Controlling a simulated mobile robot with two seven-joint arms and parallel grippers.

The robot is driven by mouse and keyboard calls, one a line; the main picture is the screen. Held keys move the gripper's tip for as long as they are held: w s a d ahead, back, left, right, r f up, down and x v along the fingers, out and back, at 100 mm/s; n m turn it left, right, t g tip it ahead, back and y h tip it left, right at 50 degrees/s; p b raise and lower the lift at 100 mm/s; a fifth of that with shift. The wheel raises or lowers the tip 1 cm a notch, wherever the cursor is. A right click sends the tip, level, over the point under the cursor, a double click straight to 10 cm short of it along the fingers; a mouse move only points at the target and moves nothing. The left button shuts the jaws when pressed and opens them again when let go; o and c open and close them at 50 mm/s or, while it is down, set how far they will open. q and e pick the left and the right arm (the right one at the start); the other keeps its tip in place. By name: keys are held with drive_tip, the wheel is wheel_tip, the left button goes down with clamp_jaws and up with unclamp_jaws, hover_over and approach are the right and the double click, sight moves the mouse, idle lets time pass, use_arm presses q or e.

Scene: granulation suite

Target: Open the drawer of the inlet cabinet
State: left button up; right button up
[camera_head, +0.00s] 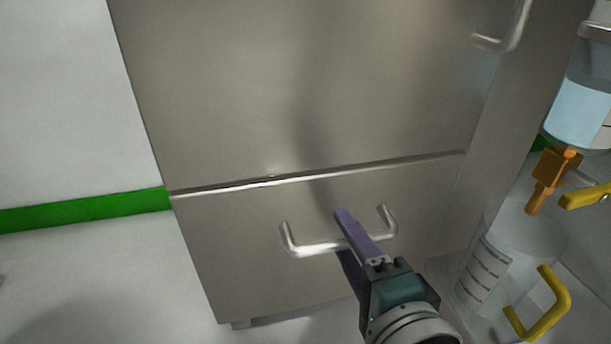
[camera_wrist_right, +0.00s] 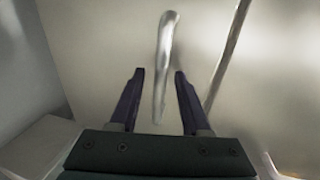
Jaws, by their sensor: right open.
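The inlet cabinet (camera_head: 300,90) is a brushed-metal box with a large upper front and a drawer (camera_head: 240,235) below a horizontal seam. The drawer looks shut. Its silver bar handle (camera_head: 310,248) sits near the middle of the drawer front. My right gripper (camera_head: 343,233) is at the handle, with one purple finger above the bar and the other below it, partly hidden. In the right wrist view the handle (camera_wrist_right: 164,70) runs between the two open fingers (camera_wrist_right: 156,85), with gaps on both sides. My left gripper is not in view.
A second handle (camera_head: 512,30) is on the upper front. At the right stand a clear vessel with a label (camera_head: 487,270), a yellow handle (camera_head: 545,308) and an orange valve (camera_head: 552,175). The floor (camera_head: 120,285) left of the cabinet is clear.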

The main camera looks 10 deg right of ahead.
drive_tip(key=shift+c, duration=0.4)
clamp_jaws()
idle(0.9)
